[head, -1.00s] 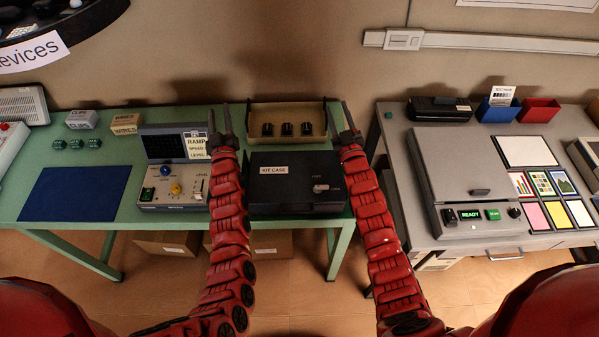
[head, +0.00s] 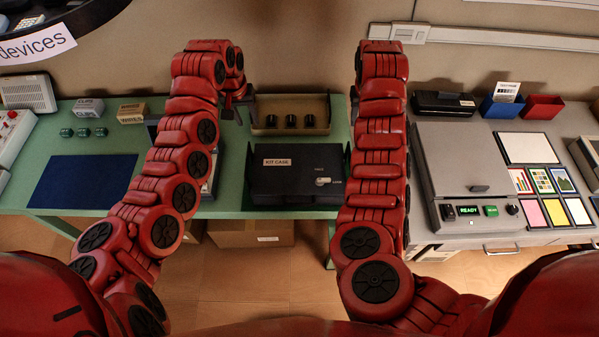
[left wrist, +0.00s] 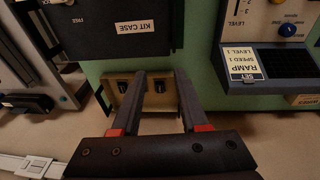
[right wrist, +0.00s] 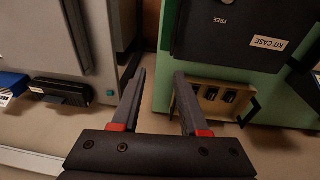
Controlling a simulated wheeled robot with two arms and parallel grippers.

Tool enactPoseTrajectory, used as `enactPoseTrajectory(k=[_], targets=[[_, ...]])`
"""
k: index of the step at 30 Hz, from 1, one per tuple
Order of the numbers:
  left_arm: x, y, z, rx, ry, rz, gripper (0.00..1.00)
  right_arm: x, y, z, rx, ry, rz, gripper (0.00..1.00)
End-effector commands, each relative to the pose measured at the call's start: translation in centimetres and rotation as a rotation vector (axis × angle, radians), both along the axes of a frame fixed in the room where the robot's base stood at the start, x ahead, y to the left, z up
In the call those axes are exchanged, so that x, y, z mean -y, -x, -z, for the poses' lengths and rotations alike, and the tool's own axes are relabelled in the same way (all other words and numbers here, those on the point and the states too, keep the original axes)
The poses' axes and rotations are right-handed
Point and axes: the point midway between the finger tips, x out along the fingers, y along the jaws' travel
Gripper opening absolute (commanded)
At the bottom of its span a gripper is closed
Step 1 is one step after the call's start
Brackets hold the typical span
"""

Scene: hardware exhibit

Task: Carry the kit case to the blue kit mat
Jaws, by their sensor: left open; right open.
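The black kit case (head: 292,178) lies flat on the green table, its white label towards the left and a small latch at the right. It also shows in the left wrist view (left wrist: 120,38) and the right wrist view (right wrist: 235,32). The dark blue kit mat (head: 83,181) lies bare at the table's left. My left gripper (head: 236,106) is open and empty, above the table left of the case's far side; its fingers show in the left wrist view (left wrist: 160,82). My right gripper (right wrist: 159,85) is open and empty near the case's other side; in the head view my arm hides it.
A tan tray (head: 262,128) with several black pieces stands behind the case. A device with knobs (left wrist: 265,40) stands between case and mat, mostly hidden by my left arm in the head view. A grey table with a scanner (head: 455,165) is at the right.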

Motion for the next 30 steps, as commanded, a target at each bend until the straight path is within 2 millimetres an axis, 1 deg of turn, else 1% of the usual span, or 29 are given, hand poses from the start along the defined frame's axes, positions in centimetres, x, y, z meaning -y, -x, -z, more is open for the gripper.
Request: enactPoseTrajectory(k=[1,3,6,17,20,23,24,30], targets=[[-0.7,1.3,-0.6,-0.051,-0.032,0.008,0.44,-0.8,1.1,-0.8,-0.047,-0.028,0.005,0.44],[-1.4,2.7,-1.1,-0.106,-0.064,0.012,0.44,-1.3,2.6,-1.3,-0.105,-0.053,0.011,0.44],[-1.9,3.6,-1.4,-0.141,-0.085,0.016,0.44,-1.6,3.5,-1.6,-0.141,-0.069,0.014,0.44],[-1.8,3.7,-1.1,-0.144,-0.084,0.016,0.44,-1.5,3.5,-1.3,-0.144,-0.068,0.015,0.44],[-1.8,3.7,-0.3,-0.146,-0.084,0.016,0.44,-1.4,3.5,-0.5,-0.143,-0.065,0.015,0.44],[-1.8,3.7,1.2,-0.146,-0.082,0.018,0.44,-1.3,3.5,1.0,-0.143,-0.064,0.015,0.44],[-1.7,3.8,1.9,-0.147,-0.082,0.018,0.44,-1.3,3.7,1.8,-0.145,-0.066,0.015,0.44],[-1.8,3.6,4.5,-0.143,-0.083,0.017,0.44,-1.4,3.6,4.4,-0.143,-0.069,0.015,0.44]])
